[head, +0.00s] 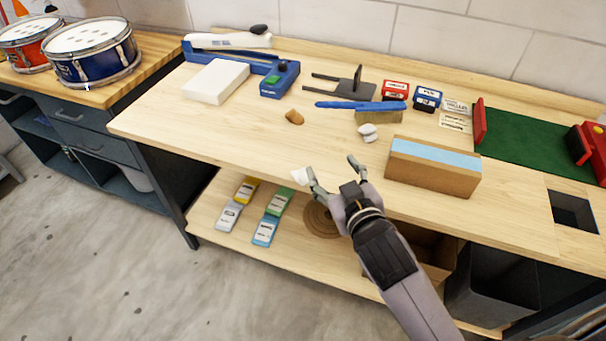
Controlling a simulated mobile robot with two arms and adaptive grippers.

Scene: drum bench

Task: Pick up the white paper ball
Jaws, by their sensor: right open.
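A small white crumpled piece (299,175), which looks like the paper ball, lies near the front edge of the bench top. My right gripper (335,173) is open and empty at this edge. Its left finger is just right of the white piece and overlaps its side in the picture; I cannot tell whether they touch. A second whitish, rounded lump (368,131) lies farther back, beyond the right finger. My left gripper is not in view.
A cardboard block with a blue top (434,168) stands right of my gripper. A brown lump (294,117), a blue-handled brush (362,105) and a white block (216,81) lie farther back. The bench's left front is clear. Coloured boxes (265,230) sit on the lower shelf.

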